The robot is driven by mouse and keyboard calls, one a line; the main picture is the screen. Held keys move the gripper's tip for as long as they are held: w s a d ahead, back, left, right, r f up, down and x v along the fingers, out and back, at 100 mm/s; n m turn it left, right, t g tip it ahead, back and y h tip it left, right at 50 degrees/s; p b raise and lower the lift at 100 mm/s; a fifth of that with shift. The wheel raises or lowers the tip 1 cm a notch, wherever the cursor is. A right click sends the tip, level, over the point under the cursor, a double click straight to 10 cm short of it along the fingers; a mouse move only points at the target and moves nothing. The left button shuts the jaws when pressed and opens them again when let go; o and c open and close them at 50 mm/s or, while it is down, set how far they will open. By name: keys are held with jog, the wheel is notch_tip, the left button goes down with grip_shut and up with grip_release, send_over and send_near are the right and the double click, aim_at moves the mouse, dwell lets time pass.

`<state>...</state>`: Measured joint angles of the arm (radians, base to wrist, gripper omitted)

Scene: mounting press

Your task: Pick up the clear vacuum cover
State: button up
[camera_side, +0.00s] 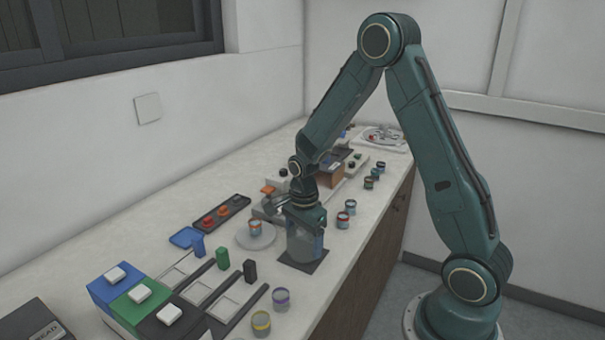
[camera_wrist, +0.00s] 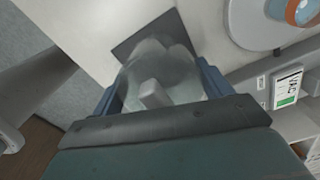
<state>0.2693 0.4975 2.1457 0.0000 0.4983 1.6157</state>
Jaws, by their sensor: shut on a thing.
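The clear vacuum cover (camera_side: 303,247) is a see-through, greyish dome standing at a dark square mat (camera_side: 290,261) near the counter's front edge. My gripper (camera_side: 306,225) is above it, with its fingers down at the cover's sides. In the wrist view the cover (camera_wrist: 165,72) with its pale knob (camera_wrist: 153,94) lies between the two blue fingers of my gripper (camera_wrist: 160,92), which are shut on it. The mat (camera_wrist: 150,35) shows beyond the cover. I cannot tell whether the cover is clear of the mat.
A round pale plate (camera_side: 256,238) with a small cup (camera_side: 255,228) stands just left of the cover. Several small jars line the front edge, such as the red one (camera_side: 343,219). A dark tray (camera_side: 221,214) lies behind. Coloured blocks (camera_side: 138,293) stand at front left.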

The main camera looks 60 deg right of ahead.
notch_tip(320, 180, up, 19)
jog(key=shift+f, duration=0.15)
dwell(0.4)
jog(key=shift+w, duration=0.1)
dwell(0.5)
send_over(255, 220)
jog(key=a, duration=0.1)
notch_tip(255, 220, down, 12)
jog(key=shift+s, duration=0.4)
jog(key=shift+f, duration=0.15)
jog(key=shift+f, duration=2.95)
jog(key=shift+f, duration=0.25)
